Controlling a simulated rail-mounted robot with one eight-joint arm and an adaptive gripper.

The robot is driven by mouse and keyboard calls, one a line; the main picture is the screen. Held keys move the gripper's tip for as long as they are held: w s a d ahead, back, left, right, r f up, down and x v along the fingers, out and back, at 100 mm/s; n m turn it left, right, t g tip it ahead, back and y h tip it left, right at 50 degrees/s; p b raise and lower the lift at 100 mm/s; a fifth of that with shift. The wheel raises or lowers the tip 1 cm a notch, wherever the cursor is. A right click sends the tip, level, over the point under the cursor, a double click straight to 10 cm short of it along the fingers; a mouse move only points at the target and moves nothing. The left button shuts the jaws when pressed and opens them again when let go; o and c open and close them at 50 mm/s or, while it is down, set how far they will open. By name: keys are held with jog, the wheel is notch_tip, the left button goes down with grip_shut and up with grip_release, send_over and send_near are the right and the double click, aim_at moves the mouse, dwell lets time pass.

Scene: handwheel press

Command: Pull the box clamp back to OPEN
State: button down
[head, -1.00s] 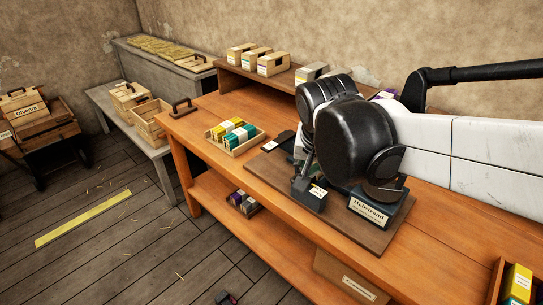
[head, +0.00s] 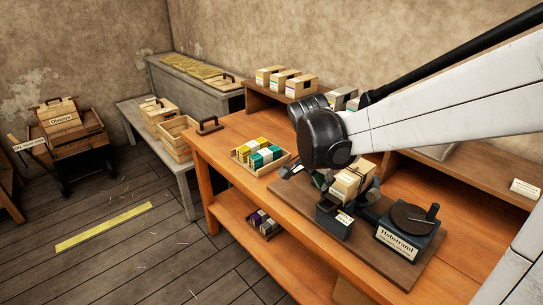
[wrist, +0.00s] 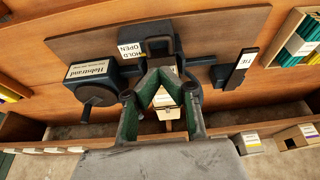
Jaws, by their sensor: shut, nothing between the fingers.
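The box clamp is a dark block with a white label (head: 335,222) at the bench's front edge in the head view. In the wrist view its label (wrist: 130,50) reads HOLD and OPEN, upside down, beside a dark upright handle (wrist: 161,40). My gripper (wrist: 161,73) has its green fingers shut and empty, with the tips at the lower end of that handle in the picture; I cannot tell whether they touch. A pale box (head: 352,182) stands behind the clamp block; part of it shows between my fingers in the wrist view (wrist: 164,98). My wrist largely hides the gripper in the head view.
The Hulstrand handwheel unit (head: 408,228) stands right of the clamp on the same board. A dark TIE block (wrist: 236,70) lies on the other side. A tray of coloured cartons (head: 262,157) is left of the board. A shelf (head: 460,178) runs along the back.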

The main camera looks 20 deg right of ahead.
aim_at(328, 205)
jog(key=shift+f, duration=0.1)
jog(key=b+x, duration=0.1)
jog(key=x, duration=0.8)
jog(key=shift+w+d+f, duration=0.15)
jog(key=shift+f, duration=0.2)
